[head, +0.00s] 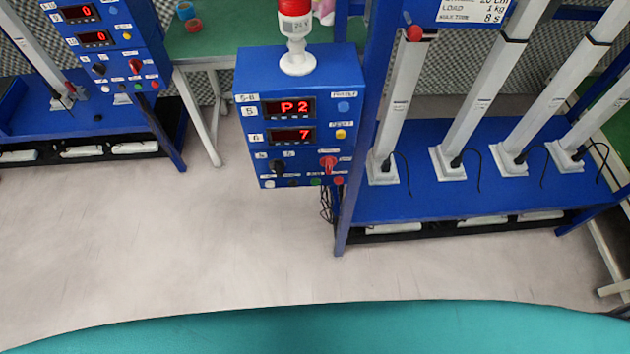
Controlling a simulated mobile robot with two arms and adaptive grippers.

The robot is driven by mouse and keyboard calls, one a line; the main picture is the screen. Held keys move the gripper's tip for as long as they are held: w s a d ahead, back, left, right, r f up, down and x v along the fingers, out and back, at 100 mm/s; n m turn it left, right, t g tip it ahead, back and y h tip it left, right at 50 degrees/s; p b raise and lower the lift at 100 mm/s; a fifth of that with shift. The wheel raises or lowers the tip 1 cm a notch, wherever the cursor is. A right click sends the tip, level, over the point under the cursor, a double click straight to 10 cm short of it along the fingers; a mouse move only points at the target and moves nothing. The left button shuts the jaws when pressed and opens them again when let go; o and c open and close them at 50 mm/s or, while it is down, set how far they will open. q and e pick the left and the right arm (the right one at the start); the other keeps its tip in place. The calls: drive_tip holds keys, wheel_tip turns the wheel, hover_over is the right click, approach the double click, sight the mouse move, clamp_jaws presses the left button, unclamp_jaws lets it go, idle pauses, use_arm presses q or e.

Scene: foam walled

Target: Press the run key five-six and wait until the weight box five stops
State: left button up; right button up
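The blue control box (298,115) labelled 5-6 stands at the middle of the head view. Its upper display (289,107), marked 5, reads "P2" in red. Its lower display (291,136), marked 6, reads "7". A blue button (343,107) and a yellow button (340,134) sit right of the displays. A black knob (277,167) and a red knob (328,163) are below, above a row of small white, green and red buttons. Their labels are too small to read. No weight box can be made out. Neither gripper is in view.
A blue rack (480,205) with several white columns stands at the right, with a red lamp (294,8) above the box. Another control box (110,40) showing zeros is at the upper left. Pale floor (150,240) is clear in front. A teal surface crosses the bottom edge.

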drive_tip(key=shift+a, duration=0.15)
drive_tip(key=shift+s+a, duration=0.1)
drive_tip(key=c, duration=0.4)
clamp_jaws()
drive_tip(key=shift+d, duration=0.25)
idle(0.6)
